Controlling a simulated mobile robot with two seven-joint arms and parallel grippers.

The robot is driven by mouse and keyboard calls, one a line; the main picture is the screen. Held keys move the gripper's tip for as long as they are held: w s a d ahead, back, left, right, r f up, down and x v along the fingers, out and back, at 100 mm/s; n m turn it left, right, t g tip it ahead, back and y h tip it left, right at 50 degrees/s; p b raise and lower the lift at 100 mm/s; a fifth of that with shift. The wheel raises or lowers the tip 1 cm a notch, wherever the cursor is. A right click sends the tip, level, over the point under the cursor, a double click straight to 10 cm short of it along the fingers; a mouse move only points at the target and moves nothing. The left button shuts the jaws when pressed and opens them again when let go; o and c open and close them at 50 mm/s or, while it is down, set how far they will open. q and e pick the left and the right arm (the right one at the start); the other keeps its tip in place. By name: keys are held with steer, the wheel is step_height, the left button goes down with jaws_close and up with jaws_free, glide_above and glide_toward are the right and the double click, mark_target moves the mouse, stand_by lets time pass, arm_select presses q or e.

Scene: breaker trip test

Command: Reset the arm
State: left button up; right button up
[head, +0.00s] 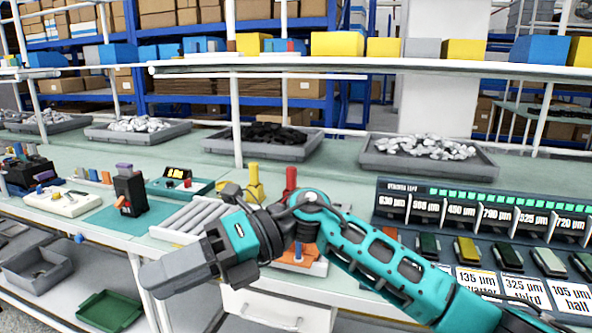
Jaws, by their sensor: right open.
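My right arm comes in from the lower right, bends at a teal elbow, and reaches left across the front edge of the bench. Its right gripper (152,277) is at the left end of the arm, in front of and below the bench edge, holding nothing that I can see. A black breaker-like block (129,188) with an orange lever stands upright on a teal mat (108,216), up and left of the gripper and apart from it. My arm hides part of the bench front and of an orange fixture (297,257). My left gripper is not in view.
A ribbed grey tray (185,220), a yellow post (253,182) and a red post (291,180) stand near my arm. A labelled rack (470,205) is at the right. Bins of parts line the back. A grey bin (38,270) and green tray (108,311) sit below.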

steer(key=w+d+f+m+t+p, duration=0.1)
steer(key=w+d+f+m+t, duration=0.3)
steer(key=m+t, duration=0.55)
steer(key=w+d+f+m+t, duration=0.1)
steer(key=d+f+m+t, duration=0.2)
steer(key=d+m+t, duration=0.7)
steer(key=w+d+f+m+t+p, duration=0.1)
steer(key=w+f+m+t, duration=0.4)
steer(key=m, duration=0.9)
steer(key=s+d+f+m+g+h, duration=0.2)
steer(key=s+d+f+m+h, duration=0.4)
steer(key=f, duration=0.5)
steer(key=s+d+f+m+g+h+p, duration=0.1)
steer(key=s+d+f+m+g+h, duration=0.2)
steer(key=s+d+f, duration=0.8)
steer(key=s+m+h, duration=0.1)
steer(key=m+h, duration=0.1)
steer(key=m, duration=0.1)
steer(key=shift+s+d+g+h, duration=0.25)
steer(key=shift+g+h, duration=0.1)
steer(key=shift+h, duration=0.05)
